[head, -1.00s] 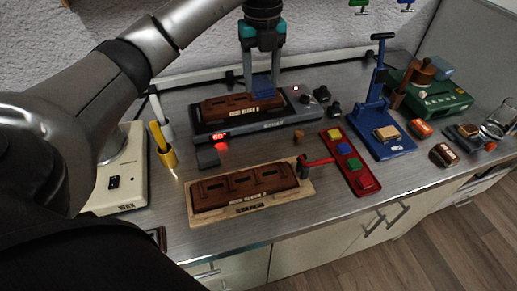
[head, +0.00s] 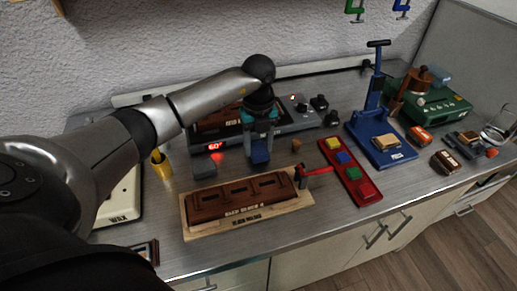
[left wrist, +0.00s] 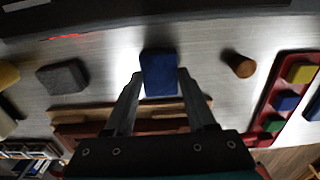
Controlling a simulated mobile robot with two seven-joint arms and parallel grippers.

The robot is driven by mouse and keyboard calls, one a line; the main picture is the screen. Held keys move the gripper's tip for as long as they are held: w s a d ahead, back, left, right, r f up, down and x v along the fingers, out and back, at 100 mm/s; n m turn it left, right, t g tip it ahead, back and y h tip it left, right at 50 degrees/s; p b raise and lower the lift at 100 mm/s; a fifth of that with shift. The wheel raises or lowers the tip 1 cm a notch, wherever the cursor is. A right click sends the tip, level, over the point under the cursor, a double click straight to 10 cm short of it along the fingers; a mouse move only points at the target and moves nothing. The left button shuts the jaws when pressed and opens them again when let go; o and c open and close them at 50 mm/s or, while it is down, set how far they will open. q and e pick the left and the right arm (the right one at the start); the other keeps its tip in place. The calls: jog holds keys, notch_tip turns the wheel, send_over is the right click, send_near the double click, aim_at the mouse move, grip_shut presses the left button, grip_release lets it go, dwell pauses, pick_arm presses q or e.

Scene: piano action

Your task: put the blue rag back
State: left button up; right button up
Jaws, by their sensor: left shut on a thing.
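The blue rag (head: 261,151), a small dark blue folded pad, is held between the fingertips of my left gripper (head: 260,144). It also shows in the left wrist view (left wrist: 160,74), at the tips of the two fingers (left wrist: 162,88). The gripper is shut on it, above the bench between the heated device and the wooden board. A red tray (head: 370,193) to the right holds yellow, blue (head: 343,157) and green pieces. My right gripper is not in view.
The wooden board with a brown block (head: 240,197) lies at the front. The heated device (head: 292,122) with a red display stands behind. A grey block (head: 204,167) and a small brown plug (head: 296,145) sit nearby. A blue press (head: 392,155) stands right.

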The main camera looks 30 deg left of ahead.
aim_at(258, 148)
pick_arm(q)
jog(key=shift+f, duration=0.7)
jog(key=shift+f, duration=0.1)
jog(key=o, duration=1.2)
jog(key=shift+r, duration=0.35)
notch_tip(258, 148, up, 12)
jog(key=p, duration=0.1)
jog(key=shift+f, duration=0.2)
